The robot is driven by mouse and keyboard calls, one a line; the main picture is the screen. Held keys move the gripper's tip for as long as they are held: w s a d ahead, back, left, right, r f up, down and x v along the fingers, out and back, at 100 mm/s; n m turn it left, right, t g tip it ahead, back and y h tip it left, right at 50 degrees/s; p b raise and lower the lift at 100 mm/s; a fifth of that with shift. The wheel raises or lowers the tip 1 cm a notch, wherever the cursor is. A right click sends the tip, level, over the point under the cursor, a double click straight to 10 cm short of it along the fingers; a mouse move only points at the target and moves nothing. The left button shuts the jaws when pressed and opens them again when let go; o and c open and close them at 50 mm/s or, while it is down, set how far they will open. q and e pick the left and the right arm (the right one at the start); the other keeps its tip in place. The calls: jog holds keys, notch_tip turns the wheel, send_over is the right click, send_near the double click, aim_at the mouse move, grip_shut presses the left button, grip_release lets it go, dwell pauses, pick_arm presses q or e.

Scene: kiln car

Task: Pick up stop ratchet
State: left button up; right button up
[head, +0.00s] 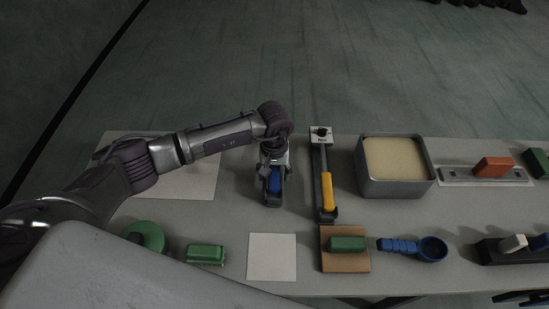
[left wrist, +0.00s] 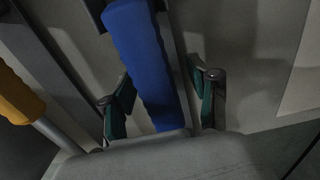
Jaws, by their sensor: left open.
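A tool with a blue handle (head: 275,180), which I take to be the stop ratchet, lies on the grey table. My left gripper (head: 272,160) is over it, and the arm hides its far end. In the left wrist view the blue handle (left wrist: 140,45) runs between the two green-padded fingers of the open left gripper (left wrist: 161,92). One finger is on each side, with a gap visible. Whether the fingers reach down around the handle is hard to tell. My right gripper is out of view.
A yellow-handled tool (head: 326,190) lies close on the right; its yellow handle (left wrist: 18,95) shows in the wrist view. A sand-filled grey bin (head: 397,190) stands further right. A white square (head: 272,264), a green block (head: 206,254) and a blue scoop (head: 432,248) lie in front.

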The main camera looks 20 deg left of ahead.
pick_arm(q)
jog(key=shift+f, duration=0.1)
jog(key=shift+c, duration=0.3)
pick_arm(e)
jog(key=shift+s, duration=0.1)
pick_arm(q)
grip_shut()
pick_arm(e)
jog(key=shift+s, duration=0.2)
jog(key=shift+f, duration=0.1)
